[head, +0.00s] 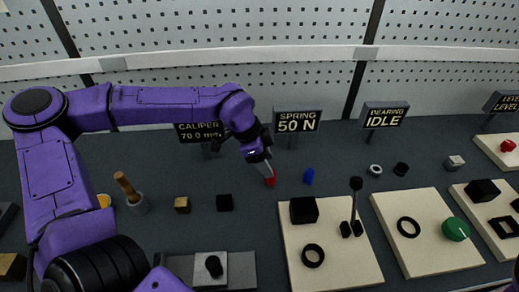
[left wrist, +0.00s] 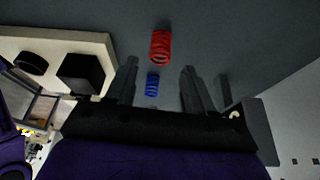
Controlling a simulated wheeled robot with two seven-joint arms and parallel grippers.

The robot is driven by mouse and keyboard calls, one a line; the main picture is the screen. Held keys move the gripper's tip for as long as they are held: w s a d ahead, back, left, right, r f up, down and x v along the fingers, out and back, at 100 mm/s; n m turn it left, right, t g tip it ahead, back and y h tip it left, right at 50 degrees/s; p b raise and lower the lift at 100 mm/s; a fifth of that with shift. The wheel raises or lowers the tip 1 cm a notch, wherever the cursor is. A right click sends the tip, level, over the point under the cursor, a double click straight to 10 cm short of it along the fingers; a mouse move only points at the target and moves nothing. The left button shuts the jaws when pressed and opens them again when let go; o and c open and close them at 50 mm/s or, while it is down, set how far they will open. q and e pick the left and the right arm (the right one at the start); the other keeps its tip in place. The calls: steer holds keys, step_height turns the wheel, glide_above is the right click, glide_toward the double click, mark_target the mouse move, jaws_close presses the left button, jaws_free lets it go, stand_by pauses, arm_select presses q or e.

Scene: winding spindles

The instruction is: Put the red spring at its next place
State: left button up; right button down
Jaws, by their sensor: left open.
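The red spring (head: 270,178) stands on the dark bench top below the "SPRING 50 N" sign. It also shows in the left wrist view (left wrist: 160,46), beyond the fingertips. My left gripper (head: 264,163) is just above and behind the red spring in the head view, pointing down to it. In the left wrist view its fingers (left wrist: 158,82) are apart with nothing held between them. A blue spring (head: 308,176) stands a little to the right of the red one; it shows between the fingers in the left wrist view (left wrist: 152,86). My right gripper is not in view.
The "SPRING 50 N" sign (head: 297,121) stands behind the springs. A pale board (head: 340,262) with a black block (head: 304,210), a black ring and a dark stand lies in front. A black cube (head: 224,202) and a brass cube (head: 182,205) sit to the left.

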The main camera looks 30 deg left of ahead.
arm_select(q)
steer(key=v, duration=0.7)
steer(key=shift+a+r, duration=0.25)
steer(key=shift+r, duration=0.1)
